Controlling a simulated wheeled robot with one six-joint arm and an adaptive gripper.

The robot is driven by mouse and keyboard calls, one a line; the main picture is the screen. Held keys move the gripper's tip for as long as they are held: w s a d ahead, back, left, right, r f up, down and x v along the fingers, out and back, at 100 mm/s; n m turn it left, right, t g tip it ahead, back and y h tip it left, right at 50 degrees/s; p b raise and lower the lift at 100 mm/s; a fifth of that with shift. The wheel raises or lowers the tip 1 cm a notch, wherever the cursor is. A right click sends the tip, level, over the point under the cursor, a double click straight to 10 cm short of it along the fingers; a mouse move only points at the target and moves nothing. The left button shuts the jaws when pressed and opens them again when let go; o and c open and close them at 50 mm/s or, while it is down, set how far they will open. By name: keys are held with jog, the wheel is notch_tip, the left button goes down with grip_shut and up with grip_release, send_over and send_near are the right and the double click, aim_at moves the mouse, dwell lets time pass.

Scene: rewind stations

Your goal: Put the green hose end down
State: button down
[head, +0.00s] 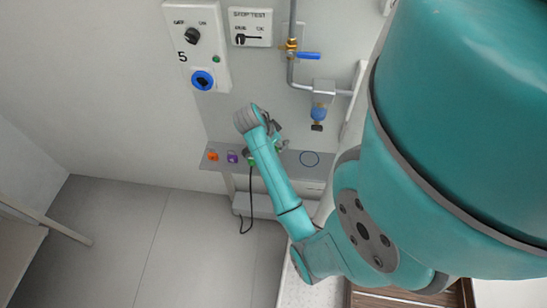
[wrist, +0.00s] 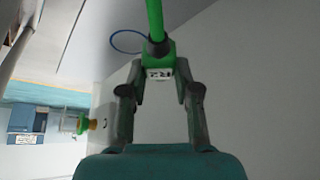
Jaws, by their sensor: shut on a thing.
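My gripper (wrist: 160,85) is shut on the green hose end (wrist: 157,58), a bright green block with a green hose running from it toward the top of the wrist view. A pale label shows on the block's near face. In the head view my gripper (head: 277,138) is by the grey shelf (head: 285,160), partly hidden by my arm. A blue ring (head: 309,158) is marked on the shelf to its right. The ring also shows in the wrist view (wrist: 114,44), left of the hose. Whether the hose end touches the shelf I cannot tell.
An orange piece (head: 213,156) and a purple piece (head: 232,157) sit on the shelf's left part. A dark hose (head: 241,222) hangs below it. Above are panel 5 (head: 184,50), the stop test box (head: 250,27) and a pipe with a blue-handled valve (head: 307,55).

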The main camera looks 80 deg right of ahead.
jog(key=shift+f, duration=4.2)
jog(key=shift+f, duration=0.15)
jog(key=c, duration=0.8)
grip_release()
